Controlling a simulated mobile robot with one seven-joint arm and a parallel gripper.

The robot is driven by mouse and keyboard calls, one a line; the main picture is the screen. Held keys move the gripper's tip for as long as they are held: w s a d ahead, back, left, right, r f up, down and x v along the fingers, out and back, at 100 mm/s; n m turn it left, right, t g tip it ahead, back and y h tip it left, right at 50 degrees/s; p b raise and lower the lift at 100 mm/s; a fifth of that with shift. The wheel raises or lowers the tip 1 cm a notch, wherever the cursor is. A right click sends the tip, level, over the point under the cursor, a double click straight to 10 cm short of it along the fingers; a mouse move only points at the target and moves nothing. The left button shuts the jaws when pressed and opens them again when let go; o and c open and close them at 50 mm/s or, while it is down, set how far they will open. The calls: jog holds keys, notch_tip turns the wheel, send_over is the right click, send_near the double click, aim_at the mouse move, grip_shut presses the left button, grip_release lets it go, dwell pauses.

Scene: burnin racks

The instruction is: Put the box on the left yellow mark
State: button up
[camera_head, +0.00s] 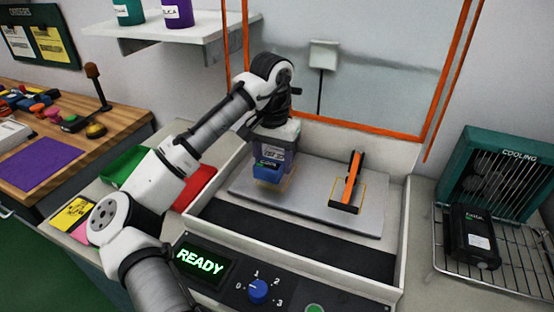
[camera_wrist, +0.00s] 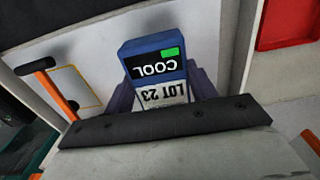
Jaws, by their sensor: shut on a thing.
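The box (camera_head: 267,164) is small and blue, with a label reading COOL and LOT 23 in the wrist view (camera_wrist: 155,62). My gripper (camera_head: 277,155) is shut on it, with purple fingers on either side in the wrist view (camera_wrist: 162,92). The box is upright over the left part of the grey plate (camera_head: 310,222). The left yellow mark (camera_head: 272,187) shows partly just below the box; I cannot tell whether the box touches the plate. The right yellow mark (camera_head: 364,195) is an outline around the foot of an orange-and-black handle (camera_head: 352,182).
An orange frame (camera_head: 385,130) rises behind the plate, and a pale tray wall (camera_head: 404,225) bounds it. In front are a dark strip (camera_head: 290,238) and a panel reading READY (camera_head: 200,262). A rack (camera_head: 500,277) with a black unit (camera_head: 473,236) stands right.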

aim_at(277, 164)
jog(key=shift+w+d, duration=0.3)
jog(key=shift+w, duration=0.5)
jog(key=shift+w+d+f+p, duration=0.1)
jog(key=shift+w+f+p, duration=0.1)
jog(key=shift+f, duration=0.4)
jog(key=shift+w+f+p, duration=0.1)
jog(key=shift+f+p, duration=0.15)
jog(key=shift+f, duration=0.3)
jog(key=shift+w+d+f+p, duration=0.1)
jog(key=shift+f+p, duration=0.1)
jog(key=shift+f, duration=0.4)
jog(key=shift+f, duration=0.2)
jog(key=o, duration=1.1)
jog(key=shift+r, duration=0.15)
notch_tip(277, 164, up, 12)
jog(key=shift+r+b, duration=0.1)
jog(key=shift+b, duration=0.25)
